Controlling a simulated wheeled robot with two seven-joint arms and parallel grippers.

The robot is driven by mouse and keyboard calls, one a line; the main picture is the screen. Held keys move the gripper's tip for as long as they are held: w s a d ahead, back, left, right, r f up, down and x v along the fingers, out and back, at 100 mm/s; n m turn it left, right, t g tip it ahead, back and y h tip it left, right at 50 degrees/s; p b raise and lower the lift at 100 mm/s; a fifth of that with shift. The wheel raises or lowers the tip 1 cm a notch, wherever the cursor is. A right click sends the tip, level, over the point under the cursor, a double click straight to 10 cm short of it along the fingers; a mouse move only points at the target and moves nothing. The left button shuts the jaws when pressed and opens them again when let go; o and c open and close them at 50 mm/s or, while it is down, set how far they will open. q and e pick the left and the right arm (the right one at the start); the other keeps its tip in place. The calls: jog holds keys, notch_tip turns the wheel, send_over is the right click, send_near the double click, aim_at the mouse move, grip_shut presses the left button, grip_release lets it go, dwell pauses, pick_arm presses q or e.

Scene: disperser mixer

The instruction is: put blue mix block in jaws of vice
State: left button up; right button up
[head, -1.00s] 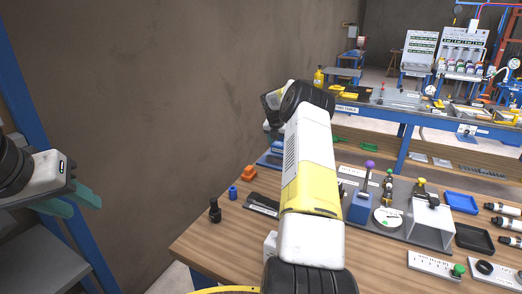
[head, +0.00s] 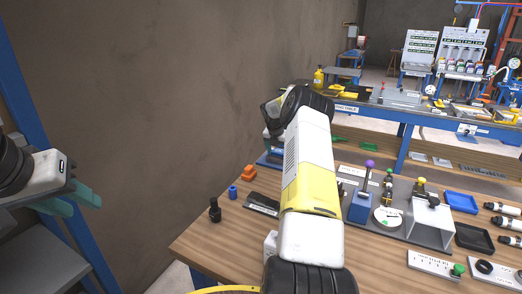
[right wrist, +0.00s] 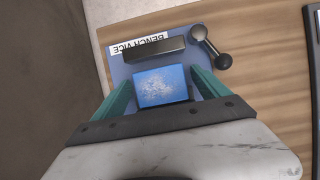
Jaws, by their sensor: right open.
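The blue mix block (right wrist: 162,86), with a whitish speckled face, shows in the right wrist view beside the dark jaw bar (right wrist: 154,48) of the bench vice (right wrist: 118,70). My right gripper (right wrist: 163,92) is open, with one teal finger on each side of the block and small gaps visible. Whether the block sits between both jaws I cannot tell. In the head view the vice's blue base (head: 268,160) is partly hidden by my right arm, and the block is hidden. My left gripper (head: 78,203) is at the far left, away from the table; its opening is unclear.
A vice handle with a round knob (right wrist: 223,61) is close to the right finger. Left of my right arm are an orange part (head: 248,172), a small blue cylinder (head: 233,192) and a black part (head: 214,210). A mixer station (head: 362,207) and trays fill the right.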

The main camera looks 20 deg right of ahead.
jog(key=s+a+r+m, duration=0.1)
jog(key=s+a+r, duration=0.25)
jog(key=r, duration=0.35)
jog(key=s+a+r+m, duration=0.2)
jog(key=a+r, duration=0.3)
jog(key=r, duration=0.2)
jog(key=s+a+r+m, duration=0.1)
jog(key=s+a+r, duration=0.1)
jog(key=a+r, duration=0.35)
jog(key=s+a+r+m+t+y, duration=0.2)
jog(key=s+a+r+m, duration=0.6)
jog(key=s, duration=0.5)
jog(key=s+a+m+y, duration=0.1)
jog(key=s+a+m, duration=0.3)
jog(key=s, duration=0.4)
jog(key=s+a+f+m+y, duration=0.1)
jog(key=s+a+m, duration=0.2)
jog(key=s+m, duration=0.2)
jog(key=s+a+m+t+y, duration=0.1)
jog(key=s+a+m, duration=0.3)
jog(key=s, duration=0.8)
jog(key=shift+a+f+m+y, duration=0.2)
jog(key=shift+a+m+y, duration=0.1)
jog(key=shift+a+y, duration=0.1)
jog(key=shift+d, duration=0.1)
